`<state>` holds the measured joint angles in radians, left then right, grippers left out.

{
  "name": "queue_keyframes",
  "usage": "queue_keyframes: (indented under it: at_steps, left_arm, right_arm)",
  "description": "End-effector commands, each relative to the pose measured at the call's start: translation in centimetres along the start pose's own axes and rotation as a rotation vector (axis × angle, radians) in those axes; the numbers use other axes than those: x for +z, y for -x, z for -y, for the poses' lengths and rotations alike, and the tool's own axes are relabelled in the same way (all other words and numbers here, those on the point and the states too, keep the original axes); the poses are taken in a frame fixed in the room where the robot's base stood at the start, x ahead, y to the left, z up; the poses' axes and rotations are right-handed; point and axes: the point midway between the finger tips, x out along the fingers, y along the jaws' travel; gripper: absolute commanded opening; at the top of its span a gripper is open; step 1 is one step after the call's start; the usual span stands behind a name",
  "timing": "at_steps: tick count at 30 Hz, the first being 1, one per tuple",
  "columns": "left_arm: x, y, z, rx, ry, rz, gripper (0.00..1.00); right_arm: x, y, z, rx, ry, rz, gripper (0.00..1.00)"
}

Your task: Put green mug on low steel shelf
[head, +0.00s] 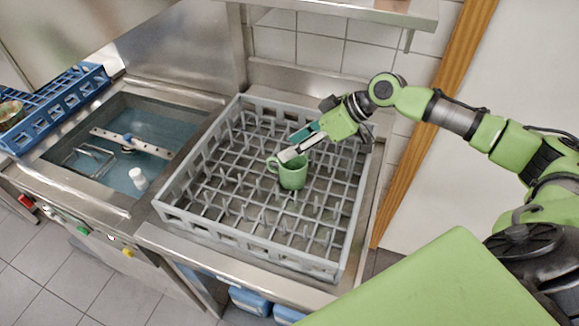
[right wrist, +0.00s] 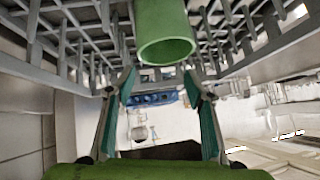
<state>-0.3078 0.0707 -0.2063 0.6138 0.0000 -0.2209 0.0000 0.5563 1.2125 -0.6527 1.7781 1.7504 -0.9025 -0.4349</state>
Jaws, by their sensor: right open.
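The green mug (head: 293,174) stands upright in the grey dish rack (head: 172,212), on the rack's pegs right of its middle, with its handle to the left. My right gripper (head: 291,145) reaches in from the right, with its fingers just above and behind the mug. The right wrist view shows the gripper (right wrist: 160,82) open and empty, with the mug (right wrist: 167,40) just past the fingertips and roughly between them. I cannot tell if a finger touches it. A steel shelf (head: 340,9) is on the tiled wall at the top, partly cut off. My left gripper is out of view.
A sink (head: 112,180) with a small white cup (head: 138,178) lies left of the rack. A blue rack (head: 85,85) with a bowl stands at the far left. The rack's raised walls and upright pegs surround the mug. A wooden post (head: 436,115) stands at right.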

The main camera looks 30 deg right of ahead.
Motion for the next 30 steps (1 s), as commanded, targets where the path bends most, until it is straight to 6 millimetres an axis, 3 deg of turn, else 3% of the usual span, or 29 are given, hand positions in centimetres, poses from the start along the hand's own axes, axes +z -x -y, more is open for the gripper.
queue_keyframes:
  at_steps: [8, 12, 17, 25, 26, 30]
  left_arm:
    - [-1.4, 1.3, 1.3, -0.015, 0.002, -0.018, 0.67]
    - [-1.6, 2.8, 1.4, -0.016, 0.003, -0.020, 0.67]
    - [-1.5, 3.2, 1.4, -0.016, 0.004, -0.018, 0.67]
    - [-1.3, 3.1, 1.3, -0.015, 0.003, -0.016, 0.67]
    - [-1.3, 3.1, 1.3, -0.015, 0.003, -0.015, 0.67]
    - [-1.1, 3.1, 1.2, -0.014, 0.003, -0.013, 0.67]
  right_arm:
    - [-0.2, -2.0, 0.3, -0.002, 0.000, -0.001, 0.49]
    - [-0.1, -4.0, 0.7, -0.003, 0.000, 0.000, 0.49]
    - [0.2, -6.0, 0.5, -0.001, 0.000, 0.000, 0.49]
    - [0.3, -6.5, 0.5, 0.001, 0.001, 0.000, 0.49]
    - [0.3, -6.5, 0.5, 0.001, 0.001, 0.000, 0.43]
    - [0.3, -6.5, 0.5, 0.001, 0.001, 0.001, 0.07]
